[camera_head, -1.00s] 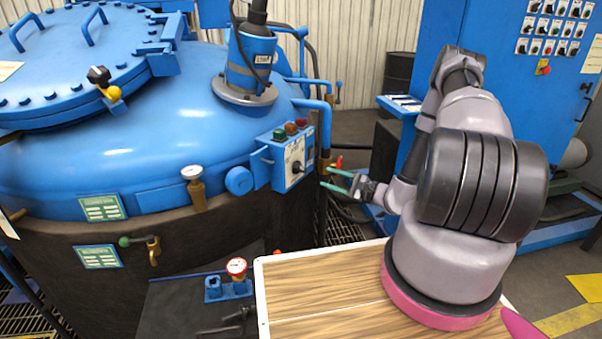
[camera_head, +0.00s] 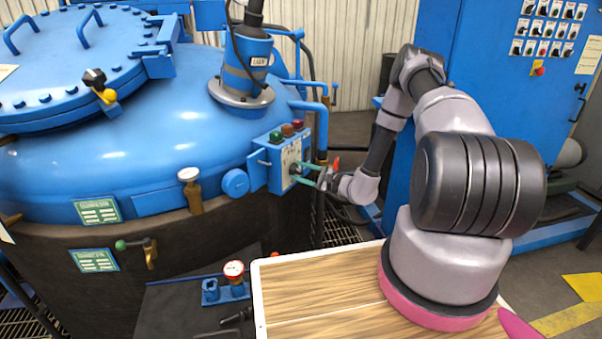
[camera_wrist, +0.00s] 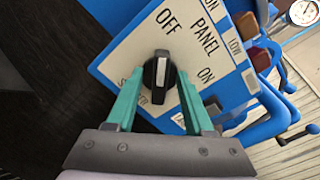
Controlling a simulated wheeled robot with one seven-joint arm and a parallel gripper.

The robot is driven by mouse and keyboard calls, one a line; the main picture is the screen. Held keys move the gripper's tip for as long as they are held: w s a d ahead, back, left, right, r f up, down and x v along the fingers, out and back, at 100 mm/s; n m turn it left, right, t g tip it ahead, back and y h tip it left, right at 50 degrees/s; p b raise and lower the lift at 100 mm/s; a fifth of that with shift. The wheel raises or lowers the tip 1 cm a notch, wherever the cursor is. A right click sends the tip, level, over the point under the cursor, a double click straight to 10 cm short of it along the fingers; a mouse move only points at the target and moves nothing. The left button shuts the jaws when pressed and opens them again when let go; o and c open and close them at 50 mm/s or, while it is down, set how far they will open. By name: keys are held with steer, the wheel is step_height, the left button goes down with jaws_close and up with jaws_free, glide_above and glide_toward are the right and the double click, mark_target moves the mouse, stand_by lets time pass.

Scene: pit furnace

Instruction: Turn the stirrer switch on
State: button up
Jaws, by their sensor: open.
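The stirrer switch is a black rotary knob with a white pointer line (camera_wrist: 160,76) on a white panel (camera_wrist: 202,50) marked OFF, PANEL and ON in the wrist view. Its pointer lies roughly along the line between the two fingers. The panel sits on a blue control box (camera_head: 276,168) on the furnace side in the head view. My gripper (camera_wrist: 158,92) is open, with one green finger on each side of the knob. I cannot tell whether the fingers touch it. In the head view my gripper (camera_head: 298,175) is at the box's face. Part of the panel's lettering is hidden behind the fingers.
The blue furnace vessel (camera_head: 150,150) fills the left. A blue cabinet (camera_head: 470,60) with switches stands behind my arm.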

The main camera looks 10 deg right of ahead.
jaws_close()
steer(key=shift+m, duration=0.4)
steer(key=m, duration=0.8)
steer(key=shift+w+d, duration=0.1)
steer(key=m, duration=0.5)
steer(key=shift+d, duration=0.1)
steer(key=m, duration=0.4)
steer(key=shift+w, duration=0.1)
